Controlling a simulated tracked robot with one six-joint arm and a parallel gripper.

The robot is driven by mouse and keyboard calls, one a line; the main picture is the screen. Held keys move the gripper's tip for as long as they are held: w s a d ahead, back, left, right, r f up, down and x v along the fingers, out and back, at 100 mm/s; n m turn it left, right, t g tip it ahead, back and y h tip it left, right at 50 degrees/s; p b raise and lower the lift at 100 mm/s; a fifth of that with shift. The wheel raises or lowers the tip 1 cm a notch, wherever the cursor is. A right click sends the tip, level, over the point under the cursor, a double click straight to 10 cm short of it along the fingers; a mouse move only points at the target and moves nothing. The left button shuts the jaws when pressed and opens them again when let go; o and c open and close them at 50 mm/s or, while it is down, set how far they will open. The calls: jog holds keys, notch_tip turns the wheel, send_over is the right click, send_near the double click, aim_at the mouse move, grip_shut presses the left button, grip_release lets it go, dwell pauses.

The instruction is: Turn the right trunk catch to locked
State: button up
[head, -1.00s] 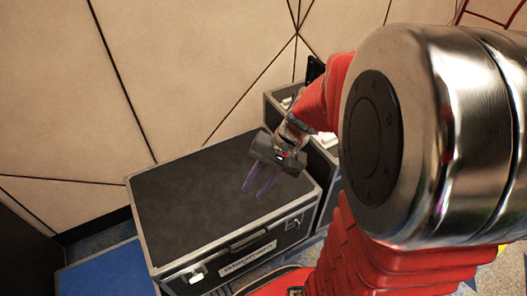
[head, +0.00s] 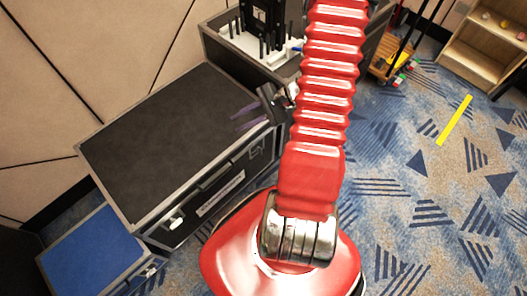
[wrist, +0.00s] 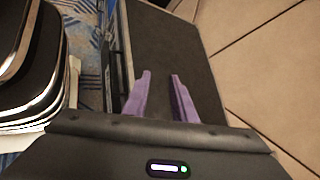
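The trunk (head: 150,140) is a black case with grey metal edges, its lid shut. Its left catch (head: 176,222) is bright and sits low on the front face. In the wrist view my gripper (wrist: 160,78) is open and empty, with the trunk lid (wrist: 165,40) beneath the fingers. The catches cannot be made out there.
A blue case (head: 90,250) stands at the trunk's left. An open dark crate (head: 222,52) with black and white gear stands behind the trunk's right end. A wooden shelf (head: 455,50) is at the far right. Patterned carpet at the right is mostly free, with a yellow strip (head: 455,120).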

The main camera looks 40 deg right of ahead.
jog(key=s+d+f+m+t+h, duration=0.25)
jog(key=d+f+m, duration=0.2)
jog(key=f, duration=0.35)
jog(key=s+d+f+m+t+h, duration=0.1)
jog(key=s+d+f+m+t, duration=0.3)
jog(key=f, duration=0.3)
jog(key=m+h, duration=0.6)
jog(key=m, duration=0.2)
send_near(260, 151)
jog(key=shift+t+y, duration=0.25)
jog(key=v, duration=0.5)
jog(key=shift+s+d+r, duration=0.1)
jog(key=shift+s+d, duration=0.25)
jog(key=shift+s, duration=0.05)
jog(key=x, duration=1.4)
jog(key=shift+c, duration=0.4)
jog(key=shift+s, duration=0.1)
grip_shut()
